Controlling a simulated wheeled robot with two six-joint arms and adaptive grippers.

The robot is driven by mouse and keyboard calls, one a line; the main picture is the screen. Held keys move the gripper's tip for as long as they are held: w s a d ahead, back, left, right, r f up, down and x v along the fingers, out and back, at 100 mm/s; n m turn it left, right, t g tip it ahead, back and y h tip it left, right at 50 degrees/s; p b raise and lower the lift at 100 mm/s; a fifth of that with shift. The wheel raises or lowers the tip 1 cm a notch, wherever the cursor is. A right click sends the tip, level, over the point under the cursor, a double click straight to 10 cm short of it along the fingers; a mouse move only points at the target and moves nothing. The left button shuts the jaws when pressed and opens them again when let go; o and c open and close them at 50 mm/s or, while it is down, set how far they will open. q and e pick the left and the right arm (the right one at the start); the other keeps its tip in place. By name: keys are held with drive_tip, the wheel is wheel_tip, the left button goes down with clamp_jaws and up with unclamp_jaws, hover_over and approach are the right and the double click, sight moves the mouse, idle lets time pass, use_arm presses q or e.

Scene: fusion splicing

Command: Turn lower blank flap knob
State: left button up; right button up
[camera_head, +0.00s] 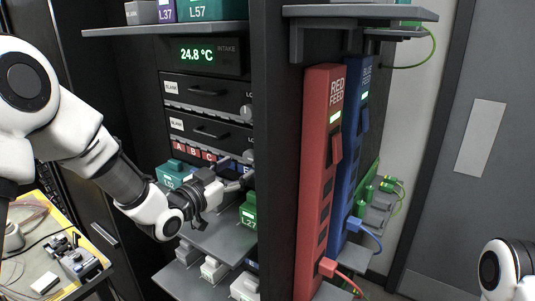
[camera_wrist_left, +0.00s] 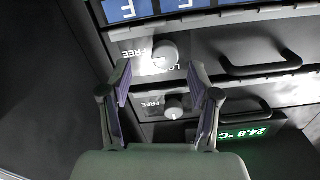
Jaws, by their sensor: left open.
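The lower blank flap (camera_head: 211,131) is a dark panel with a bar handle and a BLANK label, in the rack below a similar upper flap (camera_head: 206,93). Its knob (camera_wrist_left: 164,54) is round and white, between the words FREE and a partly hidden LO... in the left wrist view, which is upside down. In the head view this knob (camera_head: 249,156) shows only partly, by the rack post. My left gripper (camera_head: 240,174) is open, in front of the flap's right end. In the wrist view its fingertips (camera_wrist_left: 160,70) stand either side of the knob's near edge; contact is unclear. My right gripper is out of view.
The upper flap's knob (camera_wrist_left: 173,108) is close by, between the fingers in the wrist view. Lettered tiles (camera_head: 194,151) sit just under the lower flap. A dark rack post (camera_head: 275,150) stands right of the gripper. A shelf (camera_head: 222,240) with green and teal boxes is below.

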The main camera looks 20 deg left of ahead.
sight(247, 159)
use_arm(q)
drive_tip(key=shift+w+a+r+p, duration=0.3)
drive_tip(key=shift+w+r+p, duration=0.45)
drive_tip(key=shift+p, duration=0.4)
drive_tip(key=w+d, duration=0.1)
drive_tip(key=w, duration=0.1)
drive_tip(key=w+d+f, duration=0.1)
drive_tip(key=w, duration=0.1)
drive_tip(key=shift+d+f+p, duration=0.15)
drive_tip(key=shift+f+p, duration=0.05)
drive_tip(key=shift+p, duration=0.1)
drive_tip(key=shift+s+a+r, duration=0.1)
drive_tip(key=shift+s+a, duration=0.05)
drive_tip(key=shift+a, duration=0.05)
drive_tip(key=shift+s+a+r, duration=0.1)
drive_tip(key=shift+s+a, duration=0.1)
drive_tip(key=shift+s, duration=0.05)
drive_tip(key=c, duration=0.5)
drive_tip(key=shift+s+r, duration=0.1)
drive_tip(key=c, duration=0.5)
drive_tip(key=shift+c, duration=0.8)
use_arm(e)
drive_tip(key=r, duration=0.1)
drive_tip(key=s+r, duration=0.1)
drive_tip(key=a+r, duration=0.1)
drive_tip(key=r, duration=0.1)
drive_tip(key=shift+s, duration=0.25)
